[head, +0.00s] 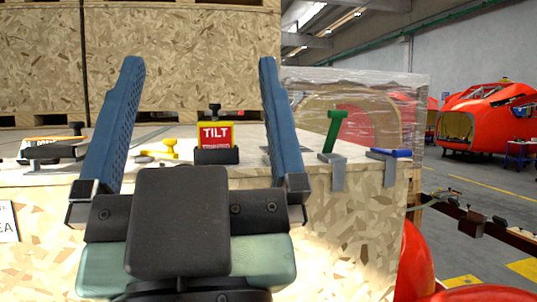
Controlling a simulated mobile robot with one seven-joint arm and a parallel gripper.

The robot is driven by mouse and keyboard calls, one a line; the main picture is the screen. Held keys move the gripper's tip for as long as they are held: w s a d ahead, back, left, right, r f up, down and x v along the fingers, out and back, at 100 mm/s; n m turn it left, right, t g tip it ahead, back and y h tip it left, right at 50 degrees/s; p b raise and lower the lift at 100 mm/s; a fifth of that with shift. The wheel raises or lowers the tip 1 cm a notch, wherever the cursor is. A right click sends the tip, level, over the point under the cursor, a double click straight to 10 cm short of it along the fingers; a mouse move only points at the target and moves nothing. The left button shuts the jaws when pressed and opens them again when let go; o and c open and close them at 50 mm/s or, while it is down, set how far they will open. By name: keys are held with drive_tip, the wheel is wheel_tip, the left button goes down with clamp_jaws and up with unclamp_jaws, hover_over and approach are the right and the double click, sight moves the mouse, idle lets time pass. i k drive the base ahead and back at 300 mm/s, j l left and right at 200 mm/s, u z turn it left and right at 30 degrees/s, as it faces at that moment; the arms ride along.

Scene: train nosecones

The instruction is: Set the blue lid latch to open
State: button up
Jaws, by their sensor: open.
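The blue lid latch (391,153) is at the right end of the wooden crate top. Its blue handle lies about level, on a grey bracket that hangs over the crate's front edge. My gripper (200,66) is open and empty, with its two blue fingers pointing up and away in the picture. It is left of the blue latch and nearer to me, apart from it. Nothing covers the blue latch.
A green latch (334,130) stands upright just left of the blue one. A red and yellow TILT indicator (215,136), a yellow handle (160,150) and a black clamp (50,152) are on the crate top (252,170). Film-wrapped cargo (355,105) stands behind.

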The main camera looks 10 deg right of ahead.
sight(395, 153)
drive_tip(key=i+l, duration=0.15)
drive_tip(key=i, duration=0.25)
drive_tip(key=i+l+z, duration=0.1)
drive_tip(key=i, duration=0.3)
